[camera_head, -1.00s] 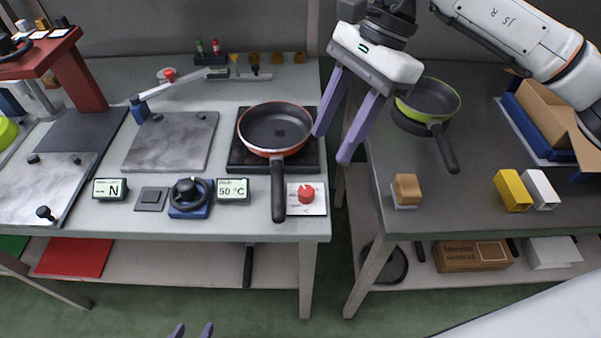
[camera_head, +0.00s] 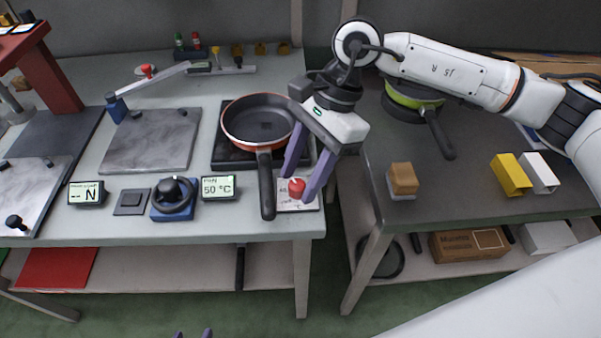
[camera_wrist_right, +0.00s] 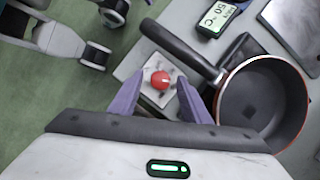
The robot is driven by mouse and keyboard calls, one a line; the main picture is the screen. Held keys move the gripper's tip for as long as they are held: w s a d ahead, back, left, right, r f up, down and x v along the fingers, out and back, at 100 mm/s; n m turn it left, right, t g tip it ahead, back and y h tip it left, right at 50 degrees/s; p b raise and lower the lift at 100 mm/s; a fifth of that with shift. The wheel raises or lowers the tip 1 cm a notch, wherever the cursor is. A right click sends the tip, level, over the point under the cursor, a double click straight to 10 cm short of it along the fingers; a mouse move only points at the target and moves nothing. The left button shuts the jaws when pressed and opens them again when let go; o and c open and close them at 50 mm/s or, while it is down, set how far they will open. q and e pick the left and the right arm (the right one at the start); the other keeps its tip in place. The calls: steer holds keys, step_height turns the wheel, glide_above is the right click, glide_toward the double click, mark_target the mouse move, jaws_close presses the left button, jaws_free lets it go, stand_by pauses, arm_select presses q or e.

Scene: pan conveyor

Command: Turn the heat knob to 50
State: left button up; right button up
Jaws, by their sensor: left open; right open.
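The red heat knob (camera_head: 297,187) sits on a white plate (camera_head: 305,205) near the front right corner of the left table. It also shows in the right wrist view (camera_wrist_right: 160,80), with a white mark on its top. My right gripper (camera_head: 296,183) is open and above the knob, its purple fingers on either side of it. The right wrist view also shows both fingers (camera_wrist_right: 160,98) apart, with the knob between and beyond their tips; I cannot tell whether they touch it. A display (camera_head: 218,187) reads 50 °C. My left gripper (camera_head: 194,334) is open at the bottom edge.
An orange-rimmed pan (camera_head: 262,120) rests on a black hob (camera_head: 228,150) left of my right gripper, its handle close beside the knob plate. A blue-based dial (camera_head: 174,198) stands left of the display. A gap separates the two tables.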

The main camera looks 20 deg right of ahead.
steer(key=shift+a+f, duration=0.1)
steer(key=shift+f, duration=0.1)
steer(key=shift+c, duration=0.3)
steer(key=c, duration=1)
steer(key=shift+f+m+t+b, duration=0.3)
steer(key=shift+m+b, duration=0.3)
steer(key=shift+b, duration=0.4)
steer(key=shift+s+r+m+t+b, duration=0.1)
steer(key=shift+r+m+t+b, duration=0.15)
steer(key=shift+m+b, duration=0.65)
steer(key=shift+r, duration=0.1)
steer(key=o, duration=1.1)
steer(key=shift+c, duration=0.2)
arm_select(q)
steer(key=shift+w+d+f, duration=0.2)
steer(key=shift+d+f, duration=0.05)
steer(key=shift+f, duration=0.2)
steer(key=shift+w+d+f, duration=0.15)
steer(key=shift+d+f, duration=0.05)
steer(key=shift+f, duration=0.25)
